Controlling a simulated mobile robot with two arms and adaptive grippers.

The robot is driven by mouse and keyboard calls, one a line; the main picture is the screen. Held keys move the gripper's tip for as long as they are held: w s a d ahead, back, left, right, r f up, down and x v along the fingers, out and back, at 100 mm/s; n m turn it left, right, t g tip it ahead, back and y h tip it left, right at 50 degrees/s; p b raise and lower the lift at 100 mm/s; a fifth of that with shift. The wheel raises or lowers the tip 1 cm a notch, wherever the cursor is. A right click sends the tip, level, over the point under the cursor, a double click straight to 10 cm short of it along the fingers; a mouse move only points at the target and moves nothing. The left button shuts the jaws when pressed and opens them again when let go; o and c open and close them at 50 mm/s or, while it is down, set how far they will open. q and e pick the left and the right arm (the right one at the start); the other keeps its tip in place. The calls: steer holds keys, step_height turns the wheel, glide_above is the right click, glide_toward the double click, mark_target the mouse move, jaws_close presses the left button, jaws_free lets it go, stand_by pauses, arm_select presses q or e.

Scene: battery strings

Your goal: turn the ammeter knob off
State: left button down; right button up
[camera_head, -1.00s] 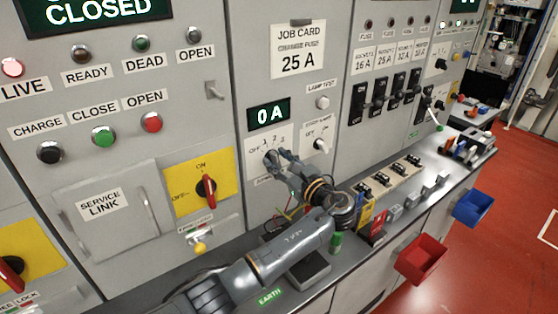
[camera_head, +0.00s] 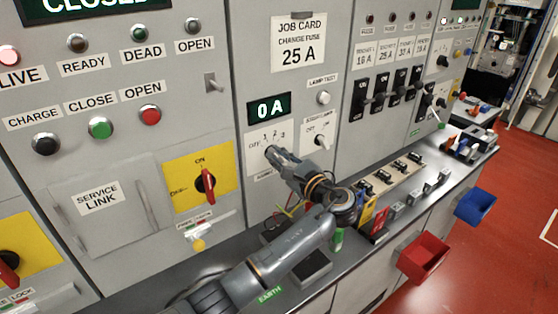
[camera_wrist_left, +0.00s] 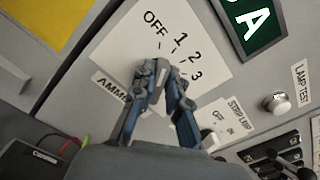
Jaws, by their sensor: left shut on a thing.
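The ammeter's white dial plate (camera_head: 254,160), marked OFF, 1, 2 and 3, is on the grey panel below a display (camera_head: 269,108) reading 0 A. The plate also shows in the left wrist view (camera_wrist_left: 118,52), with OFF at its upper left. My left gripper (camera_head: 271,152) is at the middle of the plate, shut on the ammeter knob. In the left wrist view its fingertips (camera_wrist_left: 163,75) meet at the centre of the marks. The fingers hide most of the knob, so I cannot tell which mark it points to. My right gripper is not in view.
A smaller on/off switch (camera_head: 320,140) and a lamp test button (camera_head: 323,98) are right of the dial. A red handle on a yellow plate (camera_head: 206,186) is at the left. My left arm passes over the bench, which holds a fuse row and small parts.

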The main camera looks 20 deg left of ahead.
arm_select(q)
steer(key=shift+s+f+n+b, duration=0.15)
steer(key=shift+n+b, duration=0.6)
steer(key=shift+n, duration=0.45)
steer(key=c, duration=1.3)
jaws_free()
steer(key=shift+c, duration=0.2)
steer(key=v, duration=1.2)
